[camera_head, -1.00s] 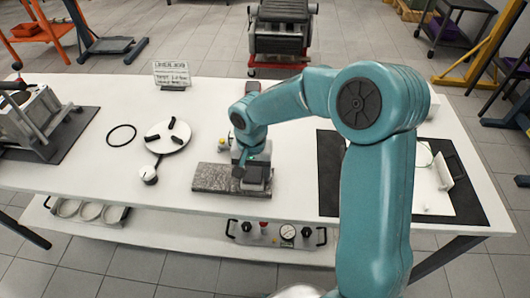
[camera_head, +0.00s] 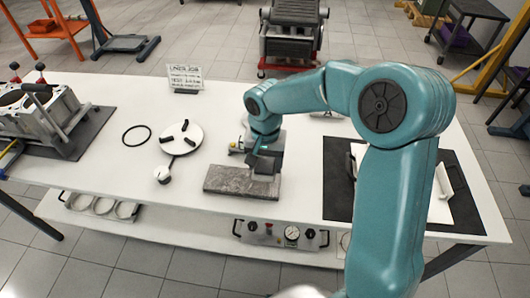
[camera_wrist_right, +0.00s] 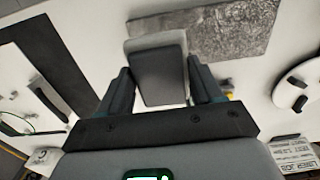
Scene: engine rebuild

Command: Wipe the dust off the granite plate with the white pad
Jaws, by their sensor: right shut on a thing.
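The granite plate (camera_head: 228,180) is a speckled grey slab lying flat near the front edge of the white table. It also shows at the top of the right wrist view (camera_wrist_right: 235,30). My right gripper (camera_head: 264,163) is over the plate's right end, pointing down. In the right wrist view its fingers (camera_wrist_right: 161,88) are shut on a grey block with a paler end, which I take to be the pad (camera_wrist_right: 160,72). The pad overlaps the plate's edge in that view; I cannot tell whether they touch. Dust cannot be made out clearly. My left gripper is out of view.
A round white plate with black pads (camera_head: 181,138) and a small dial (camera_head: 162,175) lie left of the granite. A black ring (camera_head: 136,135), a sign (camera_head: 185,77) and an engine block (camera_head: 38,110) are farther left. A dark mat (camera_head: 335,180) lies right.

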